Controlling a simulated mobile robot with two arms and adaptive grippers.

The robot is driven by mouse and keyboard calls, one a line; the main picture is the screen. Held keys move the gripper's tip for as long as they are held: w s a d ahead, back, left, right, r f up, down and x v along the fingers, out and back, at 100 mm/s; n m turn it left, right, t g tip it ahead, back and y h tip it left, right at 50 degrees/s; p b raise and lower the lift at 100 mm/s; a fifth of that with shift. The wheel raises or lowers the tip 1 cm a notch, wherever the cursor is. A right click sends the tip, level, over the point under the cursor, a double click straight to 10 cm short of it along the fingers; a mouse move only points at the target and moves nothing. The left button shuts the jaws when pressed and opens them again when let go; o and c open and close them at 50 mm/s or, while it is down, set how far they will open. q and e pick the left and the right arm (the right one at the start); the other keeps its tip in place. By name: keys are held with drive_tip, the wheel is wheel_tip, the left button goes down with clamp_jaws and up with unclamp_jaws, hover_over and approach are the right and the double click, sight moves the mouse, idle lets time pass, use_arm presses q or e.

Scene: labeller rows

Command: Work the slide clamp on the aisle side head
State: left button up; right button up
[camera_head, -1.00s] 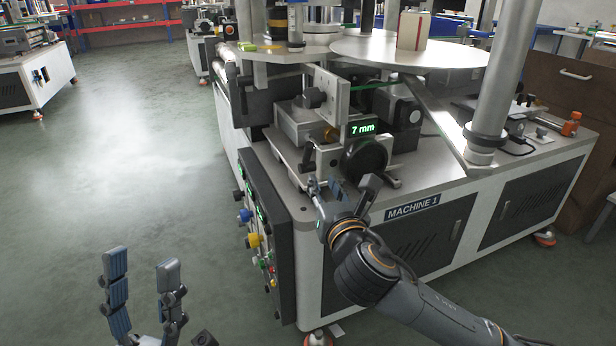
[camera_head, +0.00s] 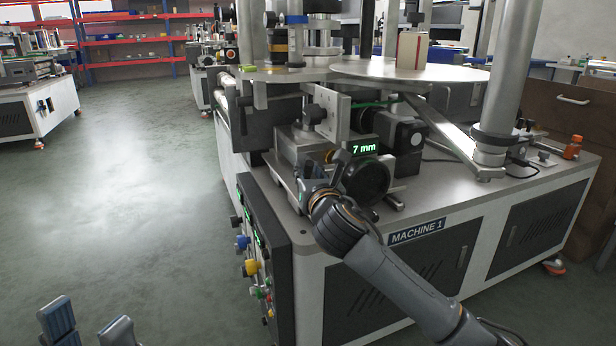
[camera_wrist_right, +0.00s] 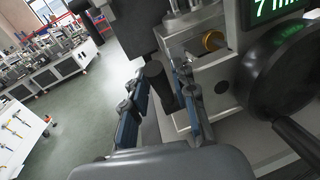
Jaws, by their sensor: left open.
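The aisle side head carries a green "7 mm" display (camera_head: 364,148) and a black handwheel (camera_head: 366,181); the wheel also shows in the right wrist view (camera_wrist_right: 285,75). A black cylindrical handle (camera_wrist_right: 158,84), which looks like the slide clamp's, stands left of the wheel in that view. My right gripper (camera_head: 310,178) is at the head's front, left of the handwheel. In the wrist view its fingers (camera_wrist_right: 162,95) are apart, one on each side of the handle, with narrow gaps visible. My left gripper (camera_head: 88,325) is open and empty at the lower left, over the floor.
A control panel (camera_head: 258,240) with coloured knobs is on the machine's left end, below the head. A round plate (camera_head: 395,71) and a thick post (camera_head: 510,80) stand above and right. The aisle floor (camera_head: 130,190) at left is clear.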

drive_tip(key=shift+w, duration=0.3)
clamp_jaws()
